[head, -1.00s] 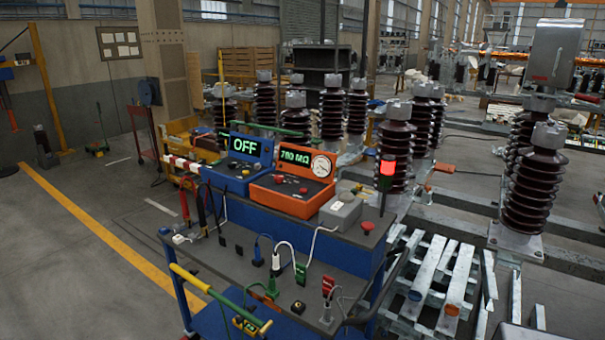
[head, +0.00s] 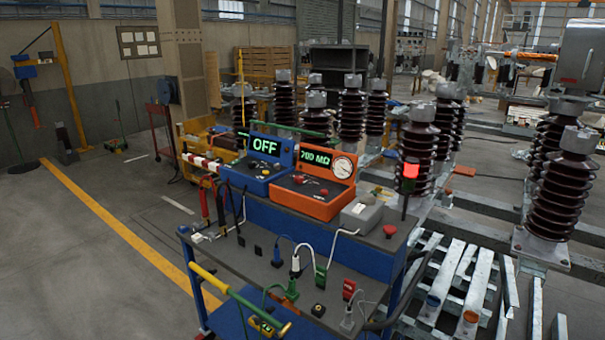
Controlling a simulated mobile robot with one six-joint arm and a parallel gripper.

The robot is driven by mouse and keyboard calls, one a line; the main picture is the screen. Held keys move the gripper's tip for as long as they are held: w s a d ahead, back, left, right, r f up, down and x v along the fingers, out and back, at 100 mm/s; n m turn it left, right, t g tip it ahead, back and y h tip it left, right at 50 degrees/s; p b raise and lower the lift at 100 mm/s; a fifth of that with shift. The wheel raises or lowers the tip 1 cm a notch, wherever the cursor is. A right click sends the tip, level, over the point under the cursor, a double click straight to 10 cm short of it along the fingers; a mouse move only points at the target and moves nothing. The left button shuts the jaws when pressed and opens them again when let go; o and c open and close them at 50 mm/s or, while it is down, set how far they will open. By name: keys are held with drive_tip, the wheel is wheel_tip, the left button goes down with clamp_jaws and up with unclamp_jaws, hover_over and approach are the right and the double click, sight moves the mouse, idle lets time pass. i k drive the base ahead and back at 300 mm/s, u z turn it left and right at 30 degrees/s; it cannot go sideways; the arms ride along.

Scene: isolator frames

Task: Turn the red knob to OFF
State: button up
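An orange instrument (head: 318,205) with a green-lit MΩ display and a round dial stands on the blue cart. Small red knobs are on its top panel: one (head: 298,180) at left and one (head: 323,192) nearer the front. Which way they point is too small to tell. A blue instrument (head: 257,182) to its left shows OFF on its display. It has small knobs too, with colours hard to make out. A round button (head: 390,229) sits at the right of the cart's upper shelf. My gripper is not in view.
The cart's grey lower shelf (head: 260,280) holds cables, plugs and sockets. A yellow-green handle (head: 225,290) juts out at its front left. A lit red lamp (head: 411,171) stands at right. Insulators (head: 555,190) and metal beams crowd the right. Open floor (head: 80,270) lies left.

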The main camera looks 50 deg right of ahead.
sight(299, 180)
drive_tip(key=u, duration=0.05)
drive_tip(key=i, duration=1)
drive_tip(key=z, duration=0.05)
